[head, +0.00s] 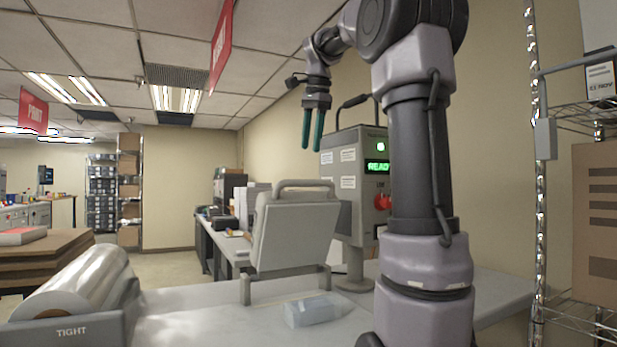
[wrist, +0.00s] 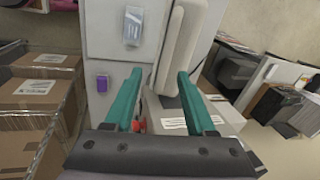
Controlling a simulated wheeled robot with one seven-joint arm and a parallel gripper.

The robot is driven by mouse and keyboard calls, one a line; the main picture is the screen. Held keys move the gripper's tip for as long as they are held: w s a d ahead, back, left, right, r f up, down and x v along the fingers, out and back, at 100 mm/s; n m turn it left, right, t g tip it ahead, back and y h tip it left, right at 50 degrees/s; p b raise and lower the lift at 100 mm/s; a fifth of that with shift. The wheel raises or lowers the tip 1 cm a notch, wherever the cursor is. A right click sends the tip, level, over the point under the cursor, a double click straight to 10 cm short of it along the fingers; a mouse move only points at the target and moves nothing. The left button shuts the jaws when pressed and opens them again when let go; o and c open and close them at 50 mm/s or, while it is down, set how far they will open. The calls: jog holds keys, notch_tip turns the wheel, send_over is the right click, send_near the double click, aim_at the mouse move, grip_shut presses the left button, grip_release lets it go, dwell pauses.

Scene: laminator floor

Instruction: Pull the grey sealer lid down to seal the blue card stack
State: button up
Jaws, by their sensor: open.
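The grey sealer lid (head: 292,235) stands raised, tilted slightly back, on the table in the head view. Its bar handle (head: 304,184) runs along its top edge. The blue card stack (head: 318,310) is a pale blue, clear-looking block lying on the table in front of the lid's base. My gripper (head: 313,140) hangs above the lid handle with its teal fingers pointing down, apart from it. In the wrist view my gripper (wrist: 160,75) is open with nothing between the fingers. A pale rounded bar shows beyond the fingertips; I cannot tell whether it is the lid handle.
A control box (head: 357,190) with a green READY display and red knob stands right of the lid. A roll of clear film (head: 75,285) sits at the left in a holder marked TIGHT. A wire rack (head: 541,170) stands at the right. Bare table (head: 200,325) lies left of the stack.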

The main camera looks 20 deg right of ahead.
jog(key=shift+m, duration=0.7)
jog(key=x, duration=0.3)
jog(key=w+x, duration=0.1)
jog(key=x, duration=0.2)
jog(key=d+x, duration=0.1)
jog(key=x, duration=0.3)
jog(key=shift+w+d+r, duration=0.15)
jog(key=shift+w, duration=0.05)
jog(key=shift+c, duration=0.3)
grip_shut()
dwell(0.3)
